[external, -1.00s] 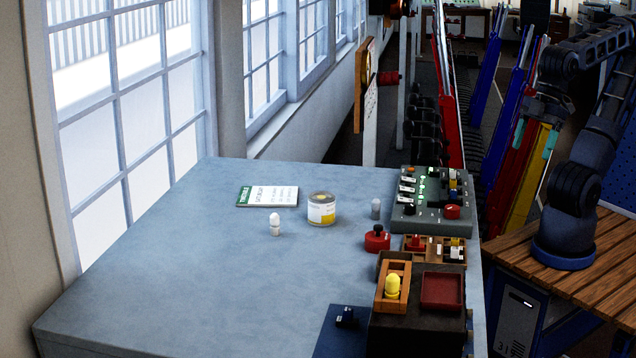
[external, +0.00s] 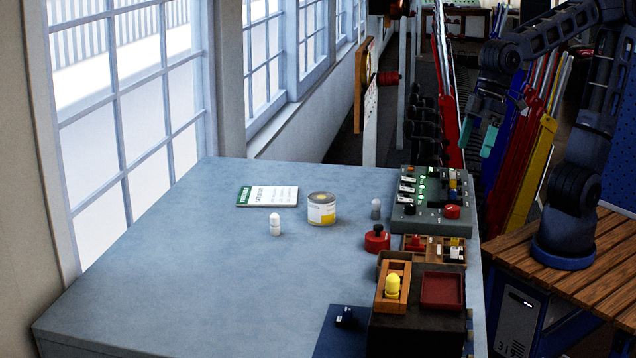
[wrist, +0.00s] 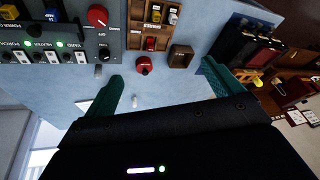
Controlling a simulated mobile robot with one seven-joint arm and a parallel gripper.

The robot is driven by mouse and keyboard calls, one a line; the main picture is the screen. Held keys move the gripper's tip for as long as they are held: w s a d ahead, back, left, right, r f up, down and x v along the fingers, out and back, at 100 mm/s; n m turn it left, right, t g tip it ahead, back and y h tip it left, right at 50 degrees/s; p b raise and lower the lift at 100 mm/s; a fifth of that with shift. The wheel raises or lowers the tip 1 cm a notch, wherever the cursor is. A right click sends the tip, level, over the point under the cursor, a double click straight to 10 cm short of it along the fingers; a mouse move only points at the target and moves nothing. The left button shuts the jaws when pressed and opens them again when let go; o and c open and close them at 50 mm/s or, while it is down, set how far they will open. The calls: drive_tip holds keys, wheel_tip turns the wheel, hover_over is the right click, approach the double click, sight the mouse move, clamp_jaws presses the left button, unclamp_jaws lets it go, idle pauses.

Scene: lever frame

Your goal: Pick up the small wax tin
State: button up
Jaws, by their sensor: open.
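The small wax tin (external: 322,210) is a short round can with a metal lid and a white and yellow label. It stands upright on the grey-blue table (external: 180,270) in the external view, right of a booklet. I cannot make it out in the wrist view. My gripper (external: 502,122) is up in the air, right of and well above the tin, beyond the table's right edge. Its two green fingers are spread apart with nothing between them, as the wrist view (wrist: 162,70) also shows.
A white peg figure (external: 275,225) stands left of the tin, a grey cylinder (external: 376,209) right of it. A red knob (external: 377,239), a switch panel (external: 432,215) and wooden trays (external: 393,286) line the right side. A booklet (external: 267,196) lies behind left. The table's left front is clear.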

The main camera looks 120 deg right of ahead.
drive_tip(key=w+d+f+m+g+h, duration=0.1)
drive_tip(key=w+d+f+m, duration=0.15)
drive_tip(key=w+d, duration=0.4)
drive_tip(key=w+d+f+m+h, duration=0.1)
drive_tip(key=w+d+f+m, duration=0.15)
drive_tip(key=w+d, duration=0.45)
drive_tip(key=m+g+h, duration=0.1)
drive_tip(key=m+h, duration=0.1)
drive_tip(key=m, duration=0.2)
approach(319, 206)
drive_tip(key=s+d, duration=0.1)
drive_tip(key=s+d+f, duration=0.1)
drive_tip(key=shift+d+f, duration=0.15)
drive_tip(key=shift+d, duration=0.2)
drive_tip(key=shift+s+x, duration=0.2)
drive_tip(key=shift+x, duration=5.2)
drive_tip(key=shift+d, duration=0.1)
drive_tip(key=c, duration=1.3)
